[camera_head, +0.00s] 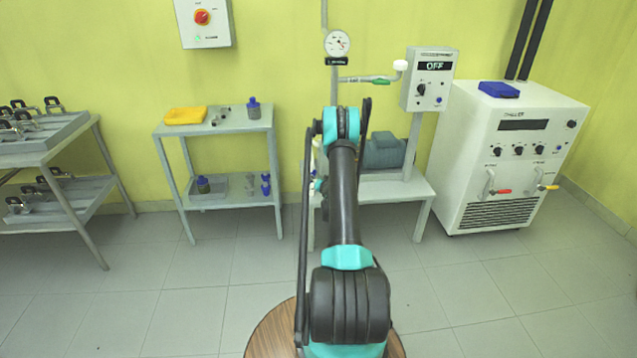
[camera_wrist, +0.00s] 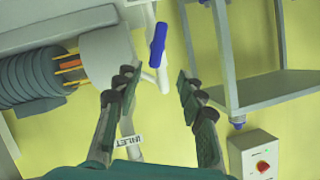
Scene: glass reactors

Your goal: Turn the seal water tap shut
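A tap with a blue lever handle (camera_wrist: 157,45) sits on a white pipe in the wrist view, beside a pale round pump housing (camera_wrist: 108,57). The lever lies roughly along the pipe. I see no seal water label; a tag reading INLET (camera_wrist: 127,141) hangs lower on the piping. My gripper (camera_wrist: 156,80) is open and empty. Its fingers are spread wide, and the blue lever shows ahead of them, between the tips and apart from them. In the head view my arm hides the gripper and this tap.
The grey motor (camera_head: 388,151) stands on a low table (camera_head: 408,188). A green-handled valve (camera_head: 381,82) is on the pipe above. A control box (camera_head: 429,79) reads OFF. A shelf (camera_head: 219,125) stands to the left and the chiller (camera_head: 508,157) to the right. Floor in front is clear.

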